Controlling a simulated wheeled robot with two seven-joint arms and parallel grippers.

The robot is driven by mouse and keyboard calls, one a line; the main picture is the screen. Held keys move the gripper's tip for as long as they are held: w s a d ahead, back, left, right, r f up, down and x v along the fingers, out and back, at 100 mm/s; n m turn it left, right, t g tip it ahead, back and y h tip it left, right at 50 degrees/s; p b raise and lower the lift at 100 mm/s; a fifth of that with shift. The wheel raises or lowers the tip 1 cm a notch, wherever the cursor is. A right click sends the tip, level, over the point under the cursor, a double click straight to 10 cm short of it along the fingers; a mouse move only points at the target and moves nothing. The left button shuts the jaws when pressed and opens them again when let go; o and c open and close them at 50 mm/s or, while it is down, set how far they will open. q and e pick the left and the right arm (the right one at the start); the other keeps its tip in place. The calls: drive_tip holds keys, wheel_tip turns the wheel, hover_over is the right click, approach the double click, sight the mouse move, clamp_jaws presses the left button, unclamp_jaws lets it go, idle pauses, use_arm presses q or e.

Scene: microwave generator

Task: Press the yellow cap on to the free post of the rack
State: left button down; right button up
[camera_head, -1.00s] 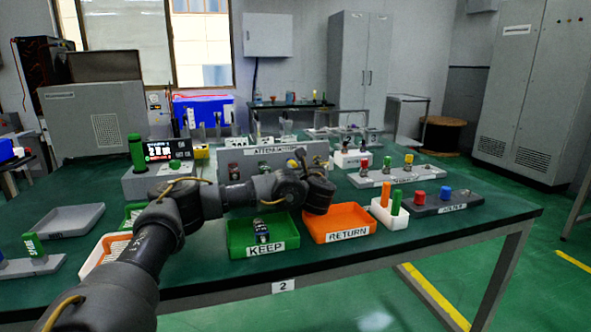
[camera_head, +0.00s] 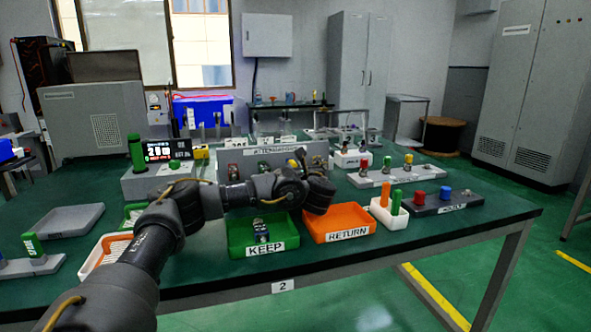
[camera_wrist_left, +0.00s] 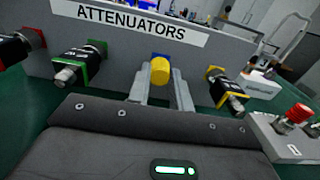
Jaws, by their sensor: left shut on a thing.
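My left gripper (camera_wrist_left: 161,88) is shut on the yellow cap (camera_wrist_left: 160,71), held between its fingertips in the left wrist view. The cap is in front of the grey ATTENUATORS panel, partly covering a blue square. In the head view my left gripper (camera_head: 301,157) is mostly hidden behind my own arm. A long grey rack (camera_head: 425,174) stands right of it with a red cap (camera_head: 364,164), a green cap (camera_head: 387,162) and a yellowish-topped post (camera_head: 408,160); whether that post is bare is unclear. In the left wrist view the rack's near end (camera_wrist_left: 283,148) shows the red cap (camera_wrist_left: 299,113).
The ATTENUATORS panel (camera_wrist_left: 215,60) carries several attenuators, including a yellow-flanged one (camera_wrist_left: 229,92) right of the cap. A green KEEP tray (camera_head: 240,250), an orange RETURN tray (camera_head: 313,235) and a white holder (camera_head: 384,217) stand nearer the front edge.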

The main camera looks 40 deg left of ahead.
use_arm(q)
drive_tip(key=shift+w+a+b, duration=0.25)
drive_tip(key=shift+a+b, duration=0.1)
drive_tip(key=shift+b, duration=0.05)
drive_tip(key=c, duration=1.2)
unclamp_jaws()
